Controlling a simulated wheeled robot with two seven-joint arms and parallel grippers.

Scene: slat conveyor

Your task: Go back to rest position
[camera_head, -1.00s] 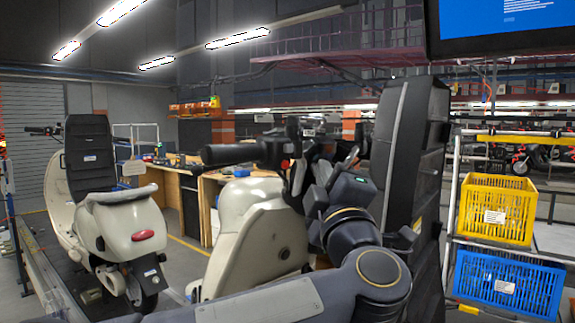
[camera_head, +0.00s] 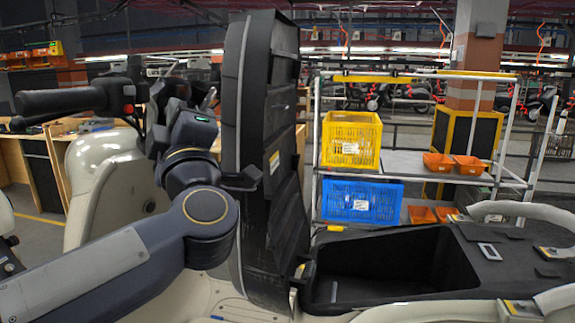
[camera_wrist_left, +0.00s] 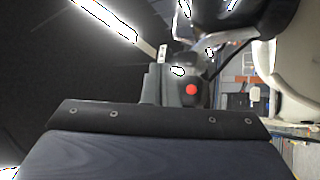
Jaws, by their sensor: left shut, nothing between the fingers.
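My left arm reaches in from the lower left of the head view. Its dark gripper (camera_head: 190,122) is raised between the scooter's handlebar (camera_head: 62,101) and its upturned black seat (camera_head: 262,150). The gripper is shut and empty; its fingertips are hard to make out there. In the left wrist view, the gripper (camera_wrist_left: 158,118) shows as a dark bar across the lower part. A handlebar switch with a red button (camera_wrist_left: 190,90) shows just beyond it. I cannot tell whether they touch. My right gripper is not in view.
The scooter's open storage compartment (camera_head: 390,268) lies at lower right. A white-framed rack behind holds a yellow crate (camera_head: 350,140), a blue crate (camera_head: 361,199) and several orange bins (camera_head: 438,163). A wooden bench (camera_head: 38,165) stands at left.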

